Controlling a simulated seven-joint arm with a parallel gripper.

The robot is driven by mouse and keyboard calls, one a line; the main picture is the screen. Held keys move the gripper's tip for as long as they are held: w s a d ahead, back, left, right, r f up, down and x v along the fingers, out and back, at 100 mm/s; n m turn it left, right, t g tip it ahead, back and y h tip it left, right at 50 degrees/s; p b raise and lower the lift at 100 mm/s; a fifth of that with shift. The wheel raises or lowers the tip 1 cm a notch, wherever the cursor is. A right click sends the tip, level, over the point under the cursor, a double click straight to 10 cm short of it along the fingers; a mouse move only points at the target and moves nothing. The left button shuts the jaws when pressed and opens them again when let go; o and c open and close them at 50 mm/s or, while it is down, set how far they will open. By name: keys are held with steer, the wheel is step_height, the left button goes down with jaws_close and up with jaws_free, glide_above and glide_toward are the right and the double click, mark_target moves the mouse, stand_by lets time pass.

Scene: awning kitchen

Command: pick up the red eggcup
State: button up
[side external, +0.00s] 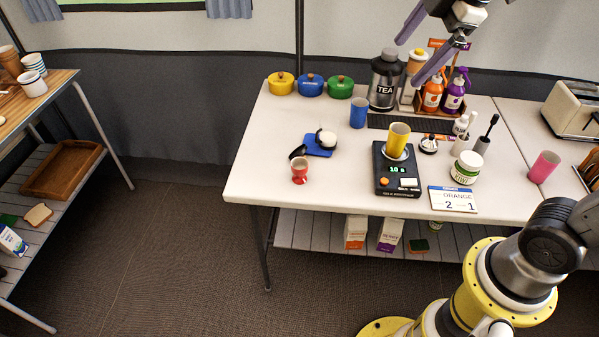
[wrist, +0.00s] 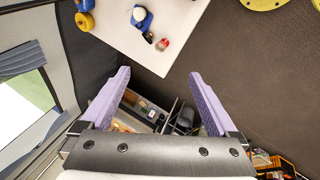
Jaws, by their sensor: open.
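The red eggcup (side external: 300,175) stands upright on the white table near its front left corner; something pale shows at its top. It also shows small in the wrist view (wrist: 163,44), near the table edge. My gripper (side external: 421,47) is open and empty, high above the back of the table, up and to the right of the eggcup. In the wrist view the lilac fingers (wrist: 160,82) are spread wide with nothing between them, and the eggcup lies beyond them.
A blue holder with a white round item (side external: 320,143) and a black handle sits just behind the eggcup. A scale (side external: 397,183) bearing a yellow cup stands to its right. Several coloured pots (side external: 311,85), a tea canister (side external: 384,80) and bottles line the back. Table around the eggcup's front is clear.

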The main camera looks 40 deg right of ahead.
steer(key=w+a+f+n+g, duration=0.2)
steer(key=w+f+n, duration=0.2)
steer(key=w, duration=0.7)
steer(key=n+g, duration=0.3)
glide_above(299, 163)
step_height(299, 163, down, 17)
steer(key=f, duration=0.3)
steer(key=s+a+f, duration=0.1)
steer(key=f, duration=0.6)
steer(key=shift+s+a+f, duration=0.15)
steer(key=shift+a+f, duration=0.05)
steer(key=shift+s+d+f, duration=0.1)
steer(key=shift+f, duration=1.4)
steer(key=shift+s+d+f, duration=0.1)
steer(key=shift+f, duration=1.35)
steer(key=c, duration=1.5)
steer(key=shift+r, duration=0.15)
